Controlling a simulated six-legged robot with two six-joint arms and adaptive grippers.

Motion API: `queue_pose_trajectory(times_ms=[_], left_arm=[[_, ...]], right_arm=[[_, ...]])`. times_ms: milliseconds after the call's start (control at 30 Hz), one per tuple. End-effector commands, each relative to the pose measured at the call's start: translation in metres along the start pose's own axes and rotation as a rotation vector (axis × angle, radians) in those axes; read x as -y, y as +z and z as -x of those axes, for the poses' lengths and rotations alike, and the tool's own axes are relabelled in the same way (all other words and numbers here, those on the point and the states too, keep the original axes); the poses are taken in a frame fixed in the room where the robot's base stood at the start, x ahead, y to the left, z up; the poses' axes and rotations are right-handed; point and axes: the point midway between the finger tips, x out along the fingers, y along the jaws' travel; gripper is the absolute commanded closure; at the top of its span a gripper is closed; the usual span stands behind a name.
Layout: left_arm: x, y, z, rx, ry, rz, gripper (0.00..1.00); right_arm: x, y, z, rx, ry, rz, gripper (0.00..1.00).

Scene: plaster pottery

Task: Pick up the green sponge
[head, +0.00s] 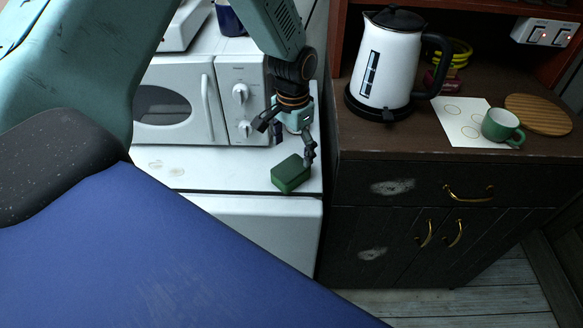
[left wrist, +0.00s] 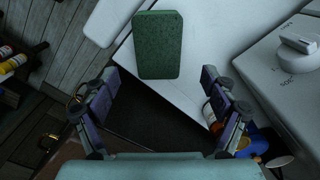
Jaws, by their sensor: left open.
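The green sponge (head: 291,174) is a small block lying on the white top in front of the microwave, close to the right front corner. It also shows whole in the left wrist view (left wrist: 158,45), beyond my fingertips. My left gripper (head: 287,140) is above and just behind the sponge in the head view, pointing down. In the left wrist view its two fingers (left wrist: 160,85) are spread wide with nothing between them. No contact with the sponge can be seen. My right gripper is not in view.
The white microwave (head: 180,103) with knobs stands right behind the sponge. To the right, across a narrow gap, a dark cabinet (head: 400,150) carries a white kettle (head: 385,65), a green mug (head: 502,126) and a round wooden board (head: 538,113). The white top left of the sponge is clear.

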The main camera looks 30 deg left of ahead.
Motion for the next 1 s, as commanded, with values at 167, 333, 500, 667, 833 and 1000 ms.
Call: queue_pose_trajectory(times_ms=[167, 333, 500, 667, 833, 1000], left_arm=[[-0.003, 0.004, -0.017, 0.004, 0.001, -0.001, 0.15], [-0.003, 0.005, -0.036, 0.004, 0.001, 0.000, 0.15], [-0.001, 0.006, -0.062, 0.004, 0.000, -0.001, 0.15], [0.000, 0.004, -0.075, 0.001, 0.000, 0.001, 0.15], [0.001, 0.003, -0.077, -0.001, 0.000, 0.001, 0.15], [0.002, 0.002, -0.077, 0.000, 0.000, 0.001, 0.22]], right_arm=[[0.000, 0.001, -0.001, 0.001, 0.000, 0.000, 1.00], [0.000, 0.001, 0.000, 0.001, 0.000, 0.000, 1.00], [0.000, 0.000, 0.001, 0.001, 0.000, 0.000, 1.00], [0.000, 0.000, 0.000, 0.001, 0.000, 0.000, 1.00], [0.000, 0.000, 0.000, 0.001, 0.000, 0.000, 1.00], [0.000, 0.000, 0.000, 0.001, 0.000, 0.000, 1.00]])
